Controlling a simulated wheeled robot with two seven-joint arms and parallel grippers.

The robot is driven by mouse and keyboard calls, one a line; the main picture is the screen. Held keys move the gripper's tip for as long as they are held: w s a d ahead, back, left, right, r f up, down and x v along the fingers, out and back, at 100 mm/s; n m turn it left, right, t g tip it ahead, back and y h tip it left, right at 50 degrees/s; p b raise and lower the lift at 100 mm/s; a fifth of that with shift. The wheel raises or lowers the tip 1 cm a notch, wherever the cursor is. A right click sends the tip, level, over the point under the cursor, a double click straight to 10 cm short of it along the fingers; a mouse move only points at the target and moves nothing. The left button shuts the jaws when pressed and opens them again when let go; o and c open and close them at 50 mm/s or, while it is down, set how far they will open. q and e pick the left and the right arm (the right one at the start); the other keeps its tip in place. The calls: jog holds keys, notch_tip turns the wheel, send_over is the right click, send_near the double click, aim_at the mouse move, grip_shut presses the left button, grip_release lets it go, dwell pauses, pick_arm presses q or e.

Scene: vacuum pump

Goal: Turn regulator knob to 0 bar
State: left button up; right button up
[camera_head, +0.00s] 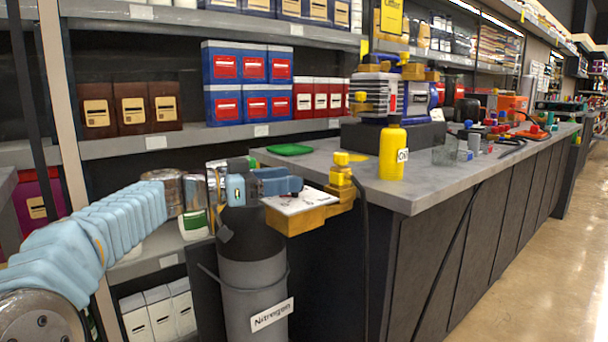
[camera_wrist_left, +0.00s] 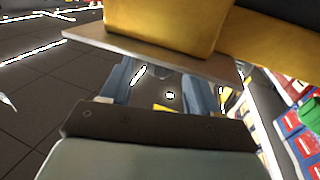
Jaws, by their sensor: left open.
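The gas cylinder (camera_head: 252,290), dark-topped and labelled "Nitrogen", stands in front of the workbench. A brass-yellow regulator body (camera_head: 290,222) with a pale flat plate (camera_head: 300,201) sits at its top. Stacked yellow fittings (camera_head: 341,180) rise at its right end; I cannot tell whether one is the knob, and I cannot read a pressure. My left gripper (camera_head: 296,184) has blue fingers at the plate, pointing right. In the left wrist view, the open fingers (camera_wrist_left: 165,92) reach toward the plate's edge (camera_wrist_left: 130,52), below the yellow body (camera_wrist_left: 160,25); contact is unclear. My right gripper is out of view.
The grey workbench (camera_head: 420,188) holds a yellow bottle (camera_head: 392,150), a green tray (camera_head: 289,149) and a pump (camera_head: 379,95). A black hose (camera_head: 364,225) hangs beside the regulator. Shelves of boxes (camera_head: 246,85) stand behind. The floor at right (camera_head: 540,260) is clear.

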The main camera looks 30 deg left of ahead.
pick_arm(q)
jog(key=x, duration=0.5)
jog(key=shift+p, duration=0.3)
jog(key=shift+c, duration=0.4)
